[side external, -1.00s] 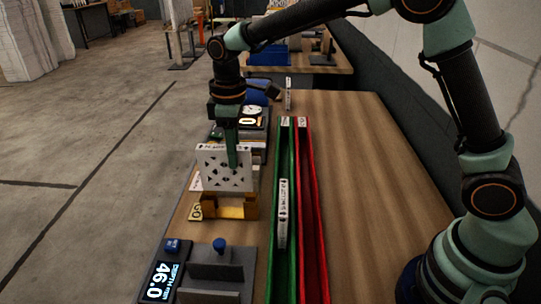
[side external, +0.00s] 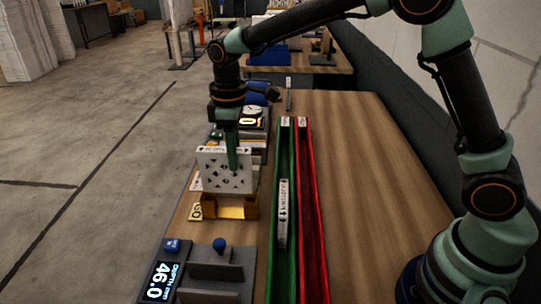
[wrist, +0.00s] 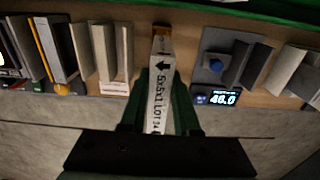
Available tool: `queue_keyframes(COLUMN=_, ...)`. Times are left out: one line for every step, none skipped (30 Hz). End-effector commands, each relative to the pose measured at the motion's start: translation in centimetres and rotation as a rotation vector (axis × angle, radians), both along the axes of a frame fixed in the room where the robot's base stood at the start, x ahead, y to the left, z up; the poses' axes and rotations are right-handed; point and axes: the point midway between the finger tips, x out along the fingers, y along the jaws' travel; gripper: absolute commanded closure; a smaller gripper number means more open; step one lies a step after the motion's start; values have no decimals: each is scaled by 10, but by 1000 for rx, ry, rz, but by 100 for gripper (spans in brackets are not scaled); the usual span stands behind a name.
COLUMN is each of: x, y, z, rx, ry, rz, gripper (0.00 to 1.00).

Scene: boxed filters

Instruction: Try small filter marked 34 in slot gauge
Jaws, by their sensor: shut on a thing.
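My gripper (side external: 232,158) points down and is shut on a small filter (side external: 226,176), a pale panel with dark patterned holes. The filter stands upright, its printed edge on top; in the wrist view this edge of the filter (wrist: 160,90) shows an arrow and "5x5x1 LOT" between my fingers, with the end of the lot number unclear. The slot gauge (side external: 237,208) is a yellow-orange block with a "GO" tag beside it. The filter's lower edge overlaps the gauge's top in the side view. I cannot tell whether it is inside the slot.
A green channel (side external: 272,255) holds another white-edged filter (side external: 283,212); a red channel (side external: 311,225) runs beside it. The table (side external: 380,180) right of the channels is clear.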

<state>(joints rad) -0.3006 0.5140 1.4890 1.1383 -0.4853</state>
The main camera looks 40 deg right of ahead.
Motion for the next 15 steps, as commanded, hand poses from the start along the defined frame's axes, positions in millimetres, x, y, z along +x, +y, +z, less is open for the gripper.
queue_keyframes(x=0, y=0, z=-1, rx=0, ry=0, rz=0, gripper=100)
queue_keyframes(x=0, y=0, z=-2, rx=0, ry=0, rz=0, gripper=100)
queue_keyframes(x=0, y=0, z=-2, rx=0, ry=0, rz=0, gripper=100)
queue_keyframes(x=0, y=0, z=-3, rx=0, ry=0, rz=0, gripper=100)
queue_keyframes(x=0, y=0, z=-4, rx=0, ry=0, rz=0, gripper=100)
queue_keyframes(x=0, y=0, z=-4, rx=0, ry=0, rz=0, gripper=100)
queue_keyframes(x=0, y=0, z=-5, rx=0, ry=0, rz=0, gripper=100)
queue_keyframes(x=0, y=0, z=-5, rx=0, ry=0, rz=0, gripper=100)
queue_keyframes(x=0, y=0, z=-6, rx=0, ry=0, rz=0, gripper=100)
queue_keyframes(x=0, y=0, z=-7, rx=0, ry=0, rz=0, gripper=100)
queue_keyframes(x=0, y=0, z=-7, rx=0, ry=0, rz=0, gripper=100)
queue_keyframes(x=0, y=0, z=-8, rx=-1, ry=1, rz=0, gripper=100)
queue_keyframes(x=0, y=0, z=-9, rx=-1, ry=1, rz=0, gripper=100)
queue_keyframes(x=0, y=0, z=-9, rx=-1, ry=1, rz=0, gripper=100)
queue_keyframes(x=0, y=0, z=-10, rx=-1, ry=1, rz=0, gripper=100)
